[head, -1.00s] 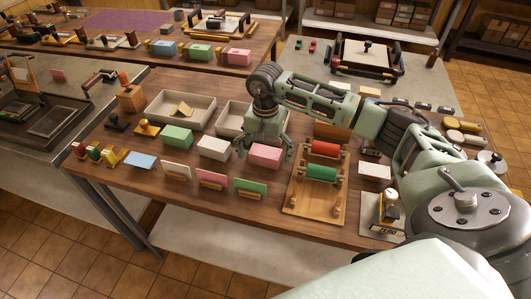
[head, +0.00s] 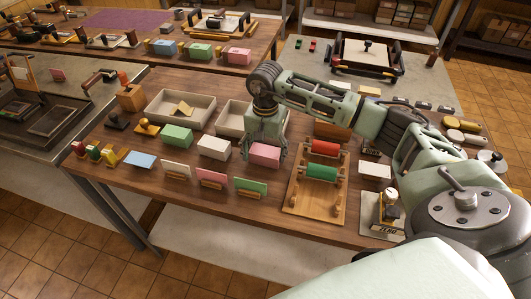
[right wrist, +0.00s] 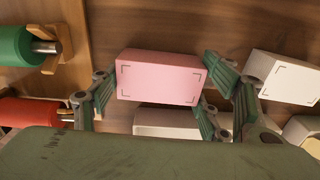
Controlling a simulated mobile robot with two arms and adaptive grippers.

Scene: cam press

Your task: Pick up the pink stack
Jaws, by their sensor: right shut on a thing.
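The pink stack (head: 265,154) is a pink block on the wooden table, between the white stack and the roller stand in the head view. My right gripper (head: 266,148) comes down over it from above, with its fingers shut on the stack's sides. In the right wrist view the pink stack (right wrist: 160,78) shows its corner-marked top between the fingers of my right gripper (right wrist: 160,98). I cannot tell whether it is lifted off the table. My left gripper is not in view.
The white stack (head: 214,147) stands close by on the left, and it also shows in the right wrist view (right wrist: 285,78). The roller stand with red and green rollers (head: 316,195) is on the right. Pink and green cards (head: 250,187) stand in front. A grey tray (head: 232,116) lies behind.

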